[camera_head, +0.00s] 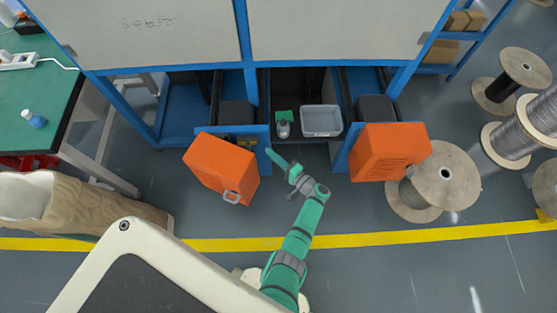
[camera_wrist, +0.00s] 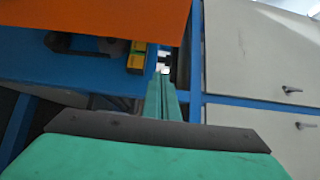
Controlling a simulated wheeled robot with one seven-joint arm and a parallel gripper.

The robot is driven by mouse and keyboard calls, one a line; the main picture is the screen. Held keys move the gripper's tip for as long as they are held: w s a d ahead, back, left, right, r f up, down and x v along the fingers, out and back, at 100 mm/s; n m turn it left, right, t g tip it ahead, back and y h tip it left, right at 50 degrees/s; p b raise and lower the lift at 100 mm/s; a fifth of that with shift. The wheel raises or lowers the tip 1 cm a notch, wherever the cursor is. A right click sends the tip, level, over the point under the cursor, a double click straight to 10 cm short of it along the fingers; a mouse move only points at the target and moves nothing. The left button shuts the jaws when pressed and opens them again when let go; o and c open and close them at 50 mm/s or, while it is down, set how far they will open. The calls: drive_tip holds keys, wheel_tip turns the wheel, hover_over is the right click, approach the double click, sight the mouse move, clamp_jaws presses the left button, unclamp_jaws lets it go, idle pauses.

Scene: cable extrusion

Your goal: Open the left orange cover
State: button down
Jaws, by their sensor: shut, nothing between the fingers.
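The left orange cover (camera_head: 220,163) is a box-shaped orange hood in front of the blue machine, turned at an angle, with a grey handle (camera_head: 232,197) at its lower front. My gripper (camera_head: 270,153) is just right of this cover, beside the edge of the blue panel behind it. In the wrist view the green fingers (camera_wrist: 164,88) are together and empty, pointing along the blue panel, with the orange cover (camera_wrist: 100,16) across the upper left. The handle does not show in the wrist view. I cannot tell whether the fingers touch the panel.
The right orange cover (camera_head: 388,152) stands right of my arm, near a wooden spool (camera_head: 445,175). A grey bin (camera_head: 321,120) and a small bottle (camera_head: 283,129) sit in the opening between the covers. A green table (camera_head: 45,90) is at the left. Floor between the covers is clear beside my arm.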

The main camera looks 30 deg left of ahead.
drive_tip(key=shift+s+a, duration=1.45)
drive_tip(key=shift+s, duration=0.1)
